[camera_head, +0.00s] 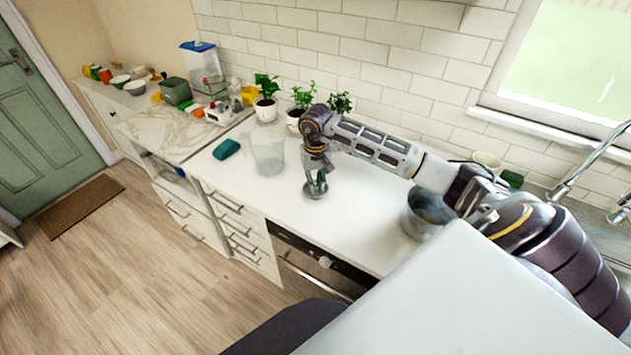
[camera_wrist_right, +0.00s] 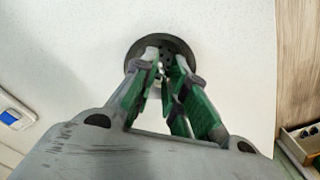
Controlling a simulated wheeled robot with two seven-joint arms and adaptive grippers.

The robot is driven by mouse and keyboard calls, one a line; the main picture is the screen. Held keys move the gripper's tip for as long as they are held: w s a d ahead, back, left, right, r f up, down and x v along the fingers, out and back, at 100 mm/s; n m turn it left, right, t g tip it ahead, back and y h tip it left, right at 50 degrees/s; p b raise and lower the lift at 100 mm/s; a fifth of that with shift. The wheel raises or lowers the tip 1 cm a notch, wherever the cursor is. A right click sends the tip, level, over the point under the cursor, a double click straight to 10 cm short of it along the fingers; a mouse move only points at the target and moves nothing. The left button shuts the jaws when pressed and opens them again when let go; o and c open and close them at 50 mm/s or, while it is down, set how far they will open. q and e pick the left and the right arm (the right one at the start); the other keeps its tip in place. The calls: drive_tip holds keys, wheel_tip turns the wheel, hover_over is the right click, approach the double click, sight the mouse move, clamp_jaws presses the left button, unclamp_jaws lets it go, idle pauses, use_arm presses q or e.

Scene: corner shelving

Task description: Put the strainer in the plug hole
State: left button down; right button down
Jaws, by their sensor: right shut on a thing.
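The strainer (camera_head: 314,194), a small round dark metal disc, is at the white worktop near its front edge in the head view. My right gripper (camera_head: 317,180) points down on it from above. In the right wrist view the strainer (camera_wrist_right: 183,48) shows a dark rim and small holes. The fingertips of my right gripper (camera_wrist_right: 163,68) are closed on its middle. I cannot tell whether the strainer touches the worktop. The plug hole is not visible; a tap (camera_head: 590,160) stands at the far right. My left gripper is out of view.
A clear jug (camera_head: 268,158) and a teal sponge (camera_head: 227,149) stand left of the gripper. Potted plants (camera_head: 266,105) line the wall. A metal pot (camera_head: 420,222) stands on the right under my arm. The worktop between strainer and pot is clear.

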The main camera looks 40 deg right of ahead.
sight(316, 183)
drive_tip(key=shift+f, duration=0.1)
drive_tip(key=c, duration=1.4)
unclamp_jaws()
drive_tip(key=shift+c, duration=0.2)
drive_tip(key=shift+r, duration=0.25)
wheel_tip(316, 183, up, 8)
drive_tip(key=shift+f+b, duration=0.15)
drive_tip(key=shift+b, duration=0.65)
drive_tip(key=shift+r+b, duration=0.3)
drive_tip(key=shift+r, duration=1.75)
